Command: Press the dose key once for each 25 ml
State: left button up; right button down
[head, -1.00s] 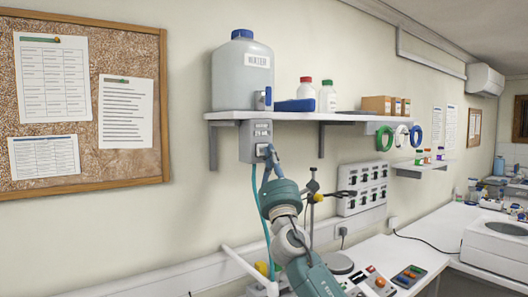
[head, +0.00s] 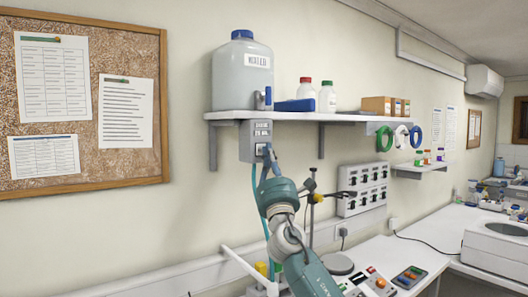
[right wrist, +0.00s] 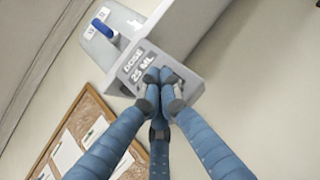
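The grey dosing unit (head: 257,130) hangs under the front edge of the wall shelf, below the water container (head: 242,72). Its label reads "DOSE 25 ML" in the right wrist view (right wrist: 137,72). My right gripper (head: 268,150) is at the lower front of the unit. In the right wrist view its blue fingers (right wrist: 160,82) are drawn together with their tips at the unit's face beside the label. They hide the key, and I cannot tell whether they press it. Nothing shows between the fingers. My left gripper is not in view.
The white shelf (head: 340,117) also holds bottles, a blue tray (head: 295,105) and boxes. A clamp stand (head: 312,205) and a grey switch panel (head: 362,188) are right of my right arm. A cork board (head: 135,55) hangs at the left.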

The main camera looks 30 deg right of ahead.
jog(key=shift+s, duration=0.2)
jog(key=shift+s+p, duration=0.55)
jog(key=shift+s, duration=0.15)
jog(key=s, duration=0.1)
jog(key=s+p, duration=0.1)
jog(key=s, duration=0.1)
jog(key=s+p, duration=0.1)
jog(key=s, duration=0.1)
jog(key=shift+d, duration=0.25)
dwell(0.8)
